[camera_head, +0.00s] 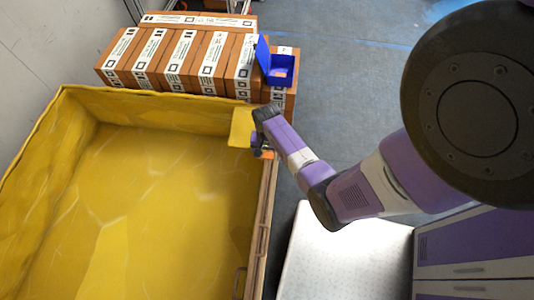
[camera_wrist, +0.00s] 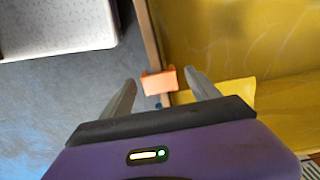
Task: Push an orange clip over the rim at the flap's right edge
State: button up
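An orange clip (camera_wrist: 158,83) lies across the wooden rim (camera_wrist: 149,35) of the yellow-lined crate, between my fingers in the wrist view. Small gaps seem to show on both sides of it. My gripper (camera_wrist: 160,75) is open around the clip. In the head view, a little of the clip (camera_head: 267,155) shows below my gripper (camera_head: 262,149). The yellow flap (camera_head: 241,127) is at the crate's far right corner, and it also shows in the wrist view (camera_wrist: 238,91). I cannot tell how far down the clip sits.
A white-topped table (camera_head: 340,262) stands right of the crate. The grey floor (camera_head: 350,90) behind my arm is clear.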

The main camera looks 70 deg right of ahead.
aim_at(267, 155)
notch_tip(267, 155, up, 8)
jog(key=shift+f+p, duration=0.1)
jog(key=shift+p, duration=0.4)
dwell(0.4)
